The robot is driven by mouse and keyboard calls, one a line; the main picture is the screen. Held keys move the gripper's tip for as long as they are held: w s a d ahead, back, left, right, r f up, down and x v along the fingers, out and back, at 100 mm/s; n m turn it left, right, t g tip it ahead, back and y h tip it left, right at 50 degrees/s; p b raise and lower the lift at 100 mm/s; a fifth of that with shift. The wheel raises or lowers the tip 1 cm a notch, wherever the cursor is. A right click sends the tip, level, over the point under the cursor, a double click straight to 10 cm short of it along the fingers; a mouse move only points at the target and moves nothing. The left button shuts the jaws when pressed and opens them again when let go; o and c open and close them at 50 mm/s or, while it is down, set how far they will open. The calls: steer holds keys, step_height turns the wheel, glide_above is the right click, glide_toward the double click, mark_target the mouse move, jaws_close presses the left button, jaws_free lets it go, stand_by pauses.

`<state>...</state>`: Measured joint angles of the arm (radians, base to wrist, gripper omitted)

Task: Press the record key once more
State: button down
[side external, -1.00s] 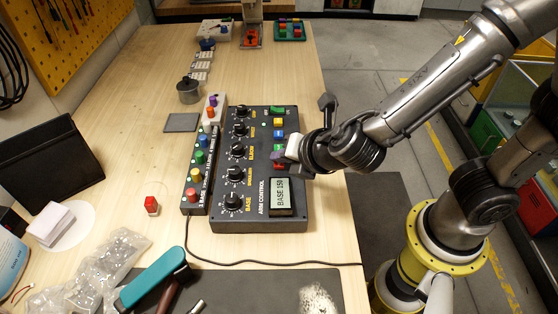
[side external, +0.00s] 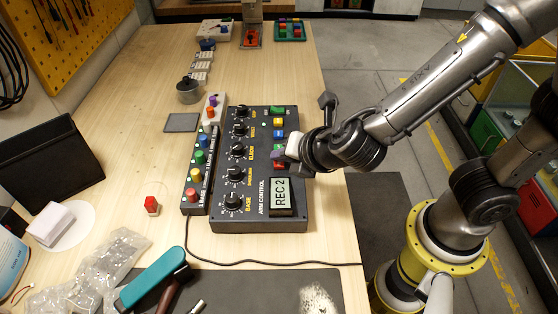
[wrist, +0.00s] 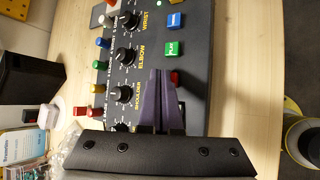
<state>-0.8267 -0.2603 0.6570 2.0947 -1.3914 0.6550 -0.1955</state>
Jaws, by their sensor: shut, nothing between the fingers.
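The black arm control box (side external: 258,222) lies on the bench with a row of dial knobs and a column of coloured keys. Its display (side external: 280,196) reads "REC 2". The red key (wrist: 175,77), which I take for the record key, shows beside my fingertips in the wrist view. A bit of it also shows below the fingertips in the side view (side external: 280,166). My gripper (wrist: 161,72) is shut and empty, its purple fingers close over the key column. I cannot tell whether they touch the red key. The green key (wrist: 172,48) and blue key (wrist: 175,20) lie just beyond.
A narrow strip of coloured knobs (side external: 194,208) stands left of the box. A small red block (side external: 151,205), a teal-handled tool (side external: 152,278) and clear bags (side external: 95,270) lie on the bench. A cable (side external: 240,262) runs along the near side.

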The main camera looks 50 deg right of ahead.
mark_target(282, 171)
steer(key=shift+r, duration=0.45)
steer(key=shift+r, duration=0.1)
steer(key=shift+r, duration=2.45)
